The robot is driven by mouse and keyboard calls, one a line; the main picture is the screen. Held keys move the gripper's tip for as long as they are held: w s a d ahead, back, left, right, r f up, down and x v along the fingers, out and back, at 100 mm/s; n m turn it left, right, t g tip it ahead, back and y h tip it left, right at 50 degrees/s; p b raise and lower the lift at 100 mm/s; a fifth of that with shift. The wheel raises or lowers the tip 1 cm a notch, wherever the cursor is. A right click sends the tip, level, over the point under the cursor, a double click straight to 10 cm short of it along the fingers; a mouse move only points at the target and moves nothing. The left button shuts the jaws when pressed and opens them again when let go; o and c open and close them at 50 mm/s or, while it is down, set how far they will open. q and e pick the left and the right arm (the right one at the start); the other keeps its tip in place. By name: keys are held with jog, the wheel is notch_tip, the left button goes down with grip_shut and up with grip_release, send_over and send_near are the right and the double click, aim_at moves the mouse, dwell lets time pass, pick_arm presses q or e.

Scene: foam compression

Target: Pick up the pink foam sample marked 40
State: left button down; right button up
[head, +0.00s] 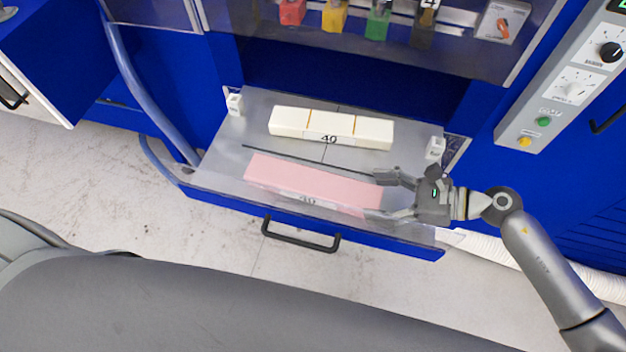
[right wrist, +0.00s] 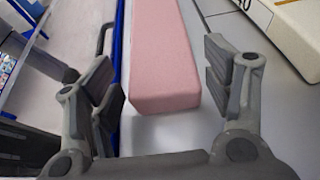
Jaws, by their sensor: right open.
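The pink foam sample (head: 300,181) is a long bar lying flat in the pulled-out drawer, near its front edge. A label reading 40 is partly visible on its front side. My right gripper (head: 378,196) is open at the bar's right end, with its fingers pointing left along the bar. In the right wrist view the near end of the pink bar (right wrist: 163,75) lies between the two open fingers (right wrist: 165,88), with gaps visible in the picture. I cannot tell whether either finger touches it. My left gripper is not in view.
A cream block (head: 372,133) marked 40 lies behind the pink bar in the metal drawer tray (head: 222,160). Small white blocks (head: 235,104) stand at the tray's sides.

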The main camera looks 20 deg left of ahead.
aim_at(361, 195)
jog(key=p+x, duration=0.1)
jog(key=x, duration=0.3)
jog(key=shift+a, duration=0.2)
jog(key=shift+c, duration=0.5)
jog(key=c, duration=0.5)
